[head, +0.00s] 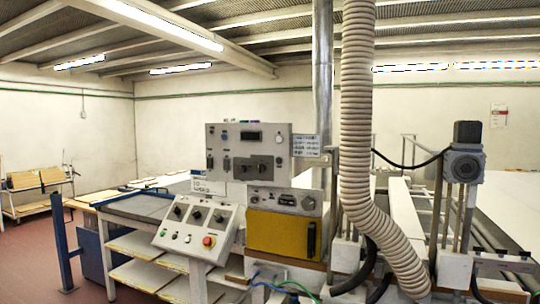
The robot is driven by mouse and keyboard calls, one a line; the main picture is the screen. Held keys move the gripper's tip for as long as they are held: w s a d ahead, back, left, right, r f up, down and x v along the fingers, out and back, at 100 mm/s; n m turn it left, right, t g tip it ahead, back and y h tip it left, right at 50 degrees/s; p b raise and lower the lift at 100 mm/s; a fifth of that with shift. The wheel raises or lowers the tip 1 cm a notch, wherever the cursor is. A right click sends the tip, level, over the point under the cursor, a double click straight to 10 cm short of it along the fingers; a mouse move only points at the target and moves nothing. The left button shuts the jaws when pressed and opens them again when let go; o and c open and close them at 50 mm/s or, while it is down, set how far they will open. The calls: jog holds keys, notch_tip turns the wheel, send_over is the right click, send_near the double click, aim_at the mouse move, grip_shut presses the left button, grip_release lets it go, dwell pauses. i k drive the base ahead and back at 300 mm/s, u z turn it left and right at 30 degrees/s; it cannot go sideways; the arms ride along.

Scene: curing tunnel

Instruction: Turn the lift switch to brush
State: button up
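The lift switch cannot be singled out, because the labels are too small to read. A grey upright control panel (223,165) stands in the middle of the head view, with a small dark display, several small switches and two dark rotary handles (255,167) side by side. Below it to the left is a sloped light console (190,245) with several black rotary knobs (197,215) and a red button (208,241) on a yellow base. To the right is a grey switch panel (283,200) with knobs above a yellow box (280,235). My gripper is not in view.
A ribbed hose (357,130) and a metal pipe (322,80) rise right of the panels. A blue post (62,243) and a shelved table (140,209) stand to the left. Machine rails and cables fill the right. Reddish floor (32,262) is open at far left.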

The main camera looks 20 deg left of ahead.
aim_at(261, 168)
jog(key=z, duration=0.05)
jog(key=k, duration=1.1)
jog(key=u, duration=1.2)
jog(key=i, duration=0.95)
jog(key=u, duration=0.5)
jog(key=i, duration=0.95)
jog(key=z, duration=1.2)
jog(key=i, duration=0.8)
jog(key=z, duration=0.9)
